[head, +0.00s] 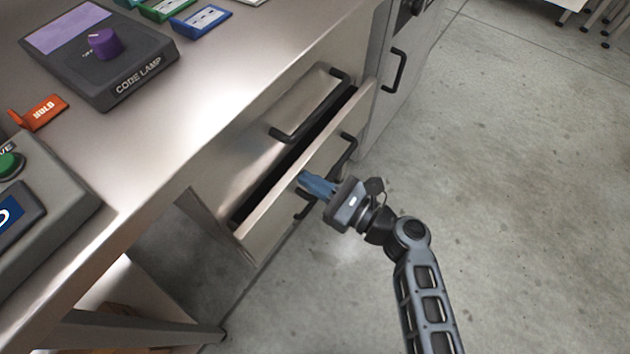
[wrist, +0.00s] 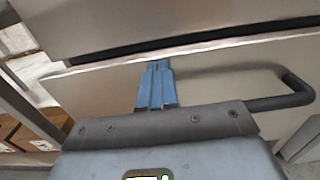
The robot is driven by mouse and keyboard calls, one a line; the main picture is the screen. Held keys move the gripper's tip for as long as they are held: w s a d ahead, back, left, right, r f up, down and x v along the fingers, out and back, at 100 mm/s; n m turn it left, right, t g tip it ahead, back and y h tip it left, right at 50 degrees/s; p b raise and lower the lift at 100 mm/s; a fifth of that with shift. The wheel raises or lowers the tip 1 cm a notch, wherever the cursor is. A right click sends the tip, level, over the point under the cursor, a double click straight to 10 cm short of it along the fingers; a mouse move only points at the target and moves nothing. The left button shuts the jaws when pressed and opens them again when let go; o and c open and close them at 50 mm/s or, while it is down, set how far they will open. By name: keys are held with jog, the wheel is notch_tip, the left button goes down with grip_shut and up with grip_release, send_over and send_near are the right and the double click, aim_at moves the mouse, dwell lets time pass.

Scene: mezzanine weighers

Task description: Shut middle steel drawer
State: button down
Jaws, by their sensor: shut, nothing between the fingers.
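The middle steel drawer (head: 290,188) is partly open, and a dark gap shows behind its top edge in the head view. Its front (wrist: 215,85) fills the middle of the wrist view. Its dark bar handle (head: 346,152) also shows at the right of the wrist view (wrist: 292,92). My gripper (head: 303,178) has its blue fingers together and empty. The fingertips (wrist: 158,64) are at the drawer front, just below its top edge and left of the handle's end. I cannot tell whether they touch it.
The upper drawer (head: 265,120) with its own bar handle sits flush above. The steel counter (head: 170,140) overhangs at left, holding a code lamp box (head: 115,75) and an orange hold tag (head: 42,112). A cabinet door handle (head: 398,70) stands out beyond.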

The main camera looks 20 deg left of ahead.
aim_at(292, 171)
jog(key=b+x, duration=0.1)
jog(key=x, duration=0.3)
jog(key=shift+w+a, duration=0.1)
jog(key=shift+a, duration=0.2)
jog(key=shift+r, duration=0.1)
jog(key=shift+a, duration=0.1)
